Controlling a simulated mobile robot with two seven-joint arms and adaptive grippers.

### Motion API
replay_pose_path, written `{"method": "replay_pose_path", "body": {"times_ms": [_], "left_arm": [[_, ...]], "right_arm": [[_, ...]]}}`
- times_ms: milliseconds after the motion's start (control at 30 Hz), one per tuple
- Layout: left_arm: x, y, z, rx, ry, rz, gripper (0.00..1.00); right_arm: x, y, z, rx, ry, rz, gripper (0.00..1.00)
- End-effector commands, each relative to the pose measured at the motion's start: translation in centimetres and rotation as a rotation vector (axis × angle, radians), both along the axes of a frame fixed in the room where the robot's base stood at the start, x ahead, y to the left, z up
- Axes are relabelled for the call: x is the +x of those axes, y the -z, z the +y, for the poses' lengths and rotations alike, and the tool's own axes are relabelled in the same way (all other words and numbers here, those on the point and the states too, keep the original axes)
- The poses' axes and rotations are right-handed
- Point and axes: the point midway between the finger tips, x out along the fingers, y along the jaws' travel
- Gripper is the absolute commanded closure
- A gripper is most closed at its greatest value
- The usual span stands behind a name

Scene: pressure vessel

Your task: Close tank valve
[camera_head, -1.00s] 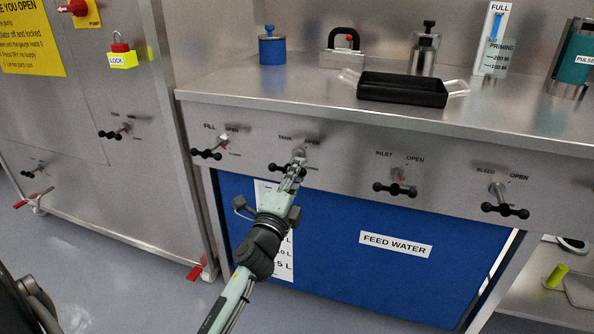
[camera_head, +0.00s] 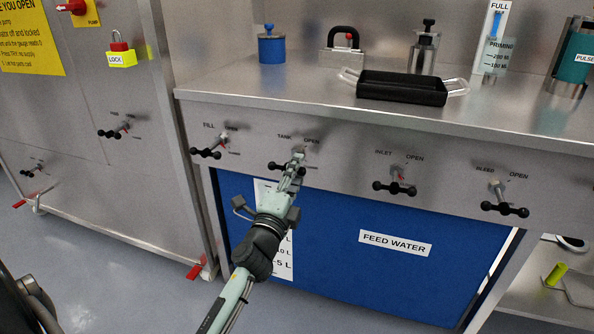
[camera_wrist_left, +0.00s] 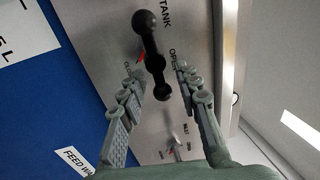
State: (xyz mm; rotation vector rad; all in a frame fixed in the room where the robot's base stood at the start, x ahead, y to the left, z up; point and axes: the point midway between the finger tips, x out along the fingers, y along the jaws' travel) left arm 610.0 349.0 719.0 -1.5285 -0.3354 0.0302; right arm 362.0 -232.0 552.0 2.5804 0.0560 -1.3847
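The tank valve (camera_head: 275,166) is on the steel front panel under the TANK and OPEN labels. Its handle is a black bar with ball ends, partly hidden by my gripper in the head view. My left gripper (camera_head: 297,162) is at this handle. In the left wrist view the handle (camera_wrist_left: 152,45) runs between the two spread fingers of the gripper (camera_wrist_left: 159,75), with a gap on each side. The fingers look open; I see no clear contact. A red pointer shows beside the handle, near the CLOSE side. My right gripper is not in view.
The fill valve (camera_head: 208,153) is left of the tank valve; the inlet valve (camera_head: 395,188) and bleed valve (camera_head: 505,208) are to the right. The bench edge overhangs above. A black tray (camera_head: 402,87) is on the bench. A blue feed water panel (camera_head: 360,275) is below.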

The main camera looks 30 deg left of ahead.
Motion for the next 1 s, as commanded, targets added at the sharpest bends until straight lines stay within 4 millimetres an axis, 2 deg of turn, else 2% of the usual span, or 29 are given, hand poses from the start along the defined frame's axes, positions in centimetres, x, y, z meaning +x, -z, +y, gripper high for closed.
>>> {"method": "replay_pose_path", "body": {"times_ms": [300,433,600,1000], "left_arm": [[-4.8,1.1,-1.1,-0.003,-0.004,0.003,0.67],[-6.2,1.4,-1.5,-0.003,-0.001,0.002,0.67],[-6.9,1.4,-1.6,0.001,-0.001,0.0,0.67],[-6.8,1.4,-1.6,0.001,0.0,0.0,0.67]], "right_arm": [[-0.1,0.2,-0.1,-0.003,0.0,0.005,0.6],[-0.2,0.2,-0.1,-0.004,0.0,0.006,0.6],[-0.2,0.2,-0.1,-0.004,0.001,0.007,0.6],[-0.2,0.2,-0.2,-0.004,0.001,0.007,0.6]]}}
